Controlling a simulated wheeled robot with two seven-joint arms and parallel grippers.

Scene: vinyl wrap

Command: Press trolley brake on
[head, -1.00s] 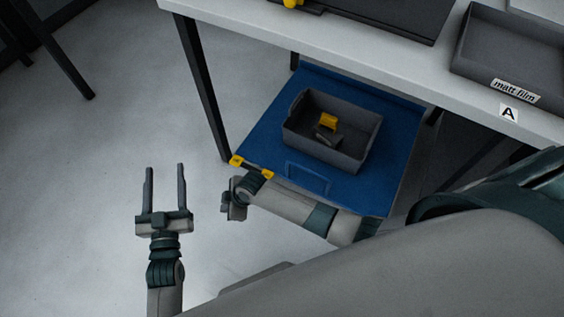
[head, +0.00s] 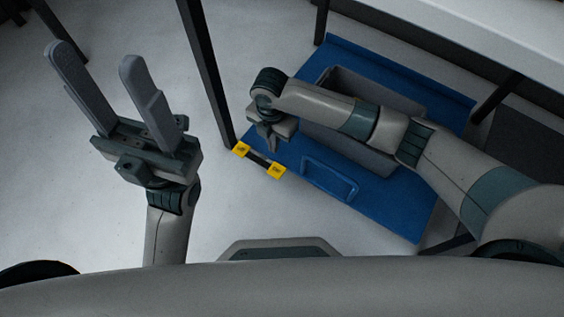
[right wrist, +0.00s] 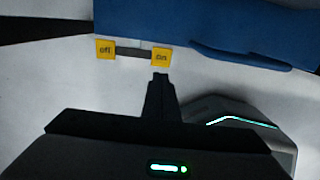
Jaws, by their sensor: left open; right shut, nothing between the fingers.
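In the right wrist view the left pad reads "off" (right wrist: 105,50) and the right pad reads "on" (right wrist: 161,56). My right gripper (head: 268,146) is shut and empty, pointing down above the bar. In the right wrist view its fingertips (right wrist: 160,77) appear just below the "on" pad; contact cannot be told. My left gripper (head: 95,75) is open and empty, left of the trolley.
A grey bin (head: 375,95) stands on the trolley, partly hidden by my right arm. A dark table leg (head: 207,75) rises just left of the trolley. The white table top (head: 450,35) overhangs at the upper right. The floor at left is clear.

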